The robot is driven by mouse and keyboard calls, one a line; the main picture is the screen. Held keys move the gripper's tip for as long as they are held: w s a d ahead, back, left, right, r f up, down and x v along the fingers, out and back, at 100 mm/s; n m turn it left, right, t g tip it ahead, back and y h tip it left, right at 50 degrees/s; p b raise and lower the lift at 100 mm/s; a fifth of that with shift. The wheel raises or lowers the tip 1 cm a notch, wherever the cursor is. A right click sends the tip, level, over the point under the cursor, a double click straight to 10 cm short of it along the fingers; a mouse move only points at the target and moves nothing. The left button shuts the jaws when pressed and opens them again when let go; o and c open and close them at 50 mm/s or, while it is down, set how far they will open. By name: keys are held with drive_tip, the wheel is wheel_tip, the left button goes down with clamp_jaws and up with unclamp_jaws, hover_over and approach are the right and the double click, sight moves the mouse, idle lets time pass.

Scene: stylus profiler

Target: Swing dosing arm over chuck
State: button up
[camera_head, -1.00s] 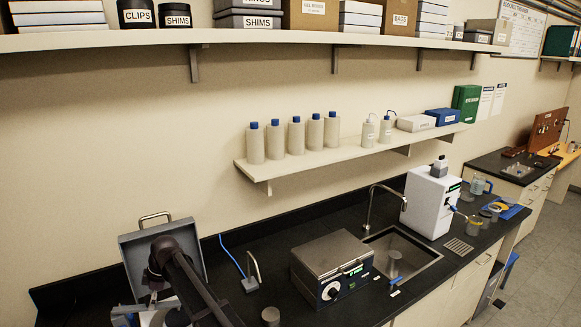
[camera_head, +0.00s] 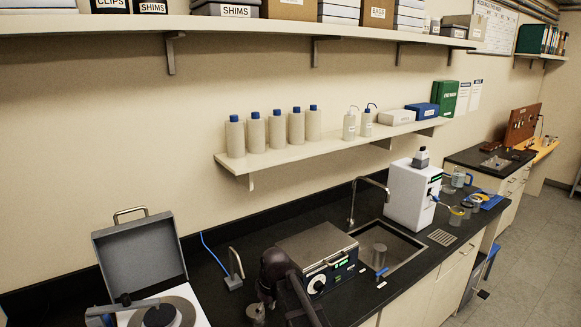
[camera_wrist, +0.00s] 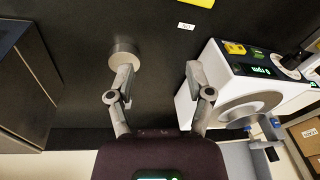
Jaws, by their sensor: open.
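A white spin-coater-like machine stands at the lower left of the head view, its grey lid (camera_head: 138,257) raised. A round grey disc with a dark centre, likely the chuck (camera_head: 160,316), shows on top. A thin grey bar with a black knob, likely the dosing arm (camera_head: 126,302), reaches across beside the disc. The wrist view shows the white machine (camera_wrist: 222,70) at right, with a "0 rpm" display and its round opening. My gripper (camera_wrist: 160,76) is open and empty, its right finger near the machine's edge. In the head view its fingers are hidden.
A small grey cylinder (camera_wrist: 124,50) lies by my left finger in the wrist view. A steel-lidded box (camera_head: 316,250), a tap, a sink (camera_head: 410,248) and a white instrument (camera_head: 410,195) stand farther right.

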drive_tip(key=s+d+f+m+h+b, duration=0.1)
drive_tip(key=s+d+m, duration=0.4)
drive_tip(key=d, duration=0.7)
drive_tip(key=s+d+f+m+h+b, duration=0.1)
drive_tip(key=s+d+m, duration=0.4)
drive_tip(key=d, duration=0.7)
wheel_tip(320, 180, down, 3)
drive_tip(key=shift+s+d+r+b, duration=0.2)
drive_tip(key=shift+s+d+b, duration=0.05)
drive_tip(key=shift+s+b, duration=0.6)
drive_tip(key=shift+w, duration=0.15)
